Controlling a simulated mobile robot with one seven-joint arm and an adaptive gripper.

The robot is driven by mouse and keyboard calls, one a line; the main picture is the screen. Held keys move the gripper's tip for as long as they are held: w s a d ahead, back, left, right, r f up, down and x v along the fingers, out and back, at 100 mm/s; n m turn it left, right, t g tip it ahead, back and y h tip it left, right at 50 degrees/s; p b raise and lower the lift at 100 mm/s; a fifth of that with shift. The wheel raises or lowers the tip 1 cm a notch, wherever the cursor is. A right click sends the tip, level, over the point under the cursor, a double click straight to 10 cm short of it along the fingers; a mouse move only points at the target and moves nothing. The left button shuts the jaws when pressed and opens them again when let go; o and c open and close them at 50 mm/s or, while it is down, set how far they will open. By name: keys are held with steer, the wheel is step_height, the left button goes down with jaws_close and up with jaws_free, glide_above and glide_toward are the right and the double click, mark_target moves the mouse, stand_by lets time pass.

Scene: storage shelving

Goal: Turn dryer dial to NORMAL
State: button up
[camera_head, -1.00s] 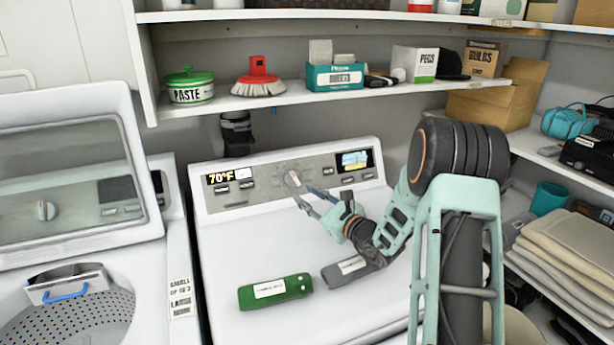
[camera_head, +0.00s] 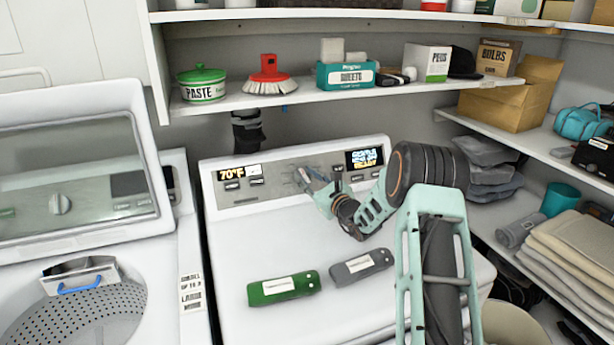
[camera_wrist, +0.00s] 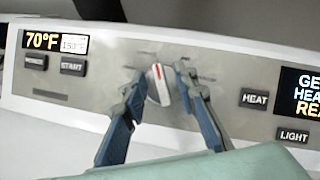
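The dryer's white dial (camera_wrist: 160,88) sits on the grey control panel (camera_wrist: 100,92) in the wrist view. Its red mark points up, leaning slightly left, toward small labels too blurred to read. My gripper (camera_wrist: 161,72) has one finger on each side of the dial, with a small gap visible at the right finger; contact on the left is hard to tell. In the head view my gripper (camera_head: 308,177) is at the panel's middle and mostly hides the dial. The right display (camera_head: 365,159) on the dryer (camera_head: 235,260) shows lit text, partly cut off in the wrist view.
A green bar (camera_head: 284,288) and a grey bar (camera_head: 362,267) lie on the dryer top below my arm. HEAT (camera_wrist: 254,98) and LIGHT (camera_wrist: 293,136) buttons are right of the dial; a START button (camera_wrist: 73,69) is left. A shelf (camera_head: 300,98) hangs above the panel.

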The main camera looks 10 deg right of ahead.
steer(key=shift+w, duration=0.1)
steer(key=shift+c, duration=0.4)
jaws_close()
steer(key=shift+f+n+b, duration=0.15)
steer(key=shift+n+b, duration=0.25)
steer(key=shift+b, duration=0.15)
steer(key=n+g+y+b, duration=0.1)
steer(key=n+b, duration=0.2)
steer(key=shift+f+b, duration=0.1)
steer(key=shift+b, duration=0.3)
steer(key=n+g+y+b, duration=0.1)
steer(key=n+b, duration=0.1)
steer(key=n+g+b, duration=0.1)
steer(key=n+b, duration=0.1)
steer(key=n, duration=0.1)
steer(key=shift+n+g+y, duration=0.3)
steer(key=shift+y, duration=0.1)
steer(key=n+g, duration=0.1)
steer(key=n, duration=0.3)
steer(key=n+g, duration=0.1)
steer(key=shift+r+n+g+b, duration=0.3)
steer(key=shift+n+b, duration=0.05)
steer(key=shift+n, duration=0.05)
steer(key=shift+n+g+h+p, duration=0.25)
steer(key=shift+n+g+h, duration=0.2)
steer(key=shift+n, duration=0.6)
steer(key=shift+n+g+h+p, duration=0.25)
steer(key=shift+n+g+h, duration=0.15)
steer(key=shift+n, duration=0.65)
steer(key=shift+f, duration=0.1)
